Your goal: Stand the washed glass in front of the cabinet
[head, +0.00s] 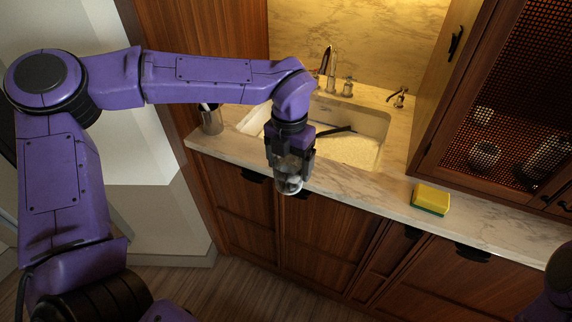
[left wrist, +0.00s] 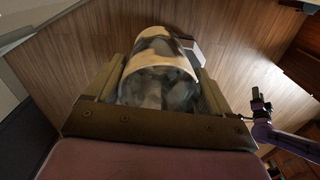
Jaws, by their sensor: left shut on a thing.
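The glass (head: 289,184) is clear and hangs below my left gripper (head: 290,160), just in front of the counter's front edge by the sink. The left wrist view also shows the glass (left wrist: 158,75) between the two fingers of my left gripper (left wrist: 160,95), which is shut on it. The wooden cabinet (head: 432,160) with a mesh door stands on the counter at the right, well away from the glass. My right arm shows at the right of the left wrist view with its dark gripper (left wrist: 260,103), too small to tell its jaws.
The marble counter (head: 385,205) has bare room in front of the cabinet, right of a yellow and green sponge (head: 431,199). The sink (head: 355,148) with its taps lies behind my left gripper. A cup (head: 211,120) stands at the counter's left end.

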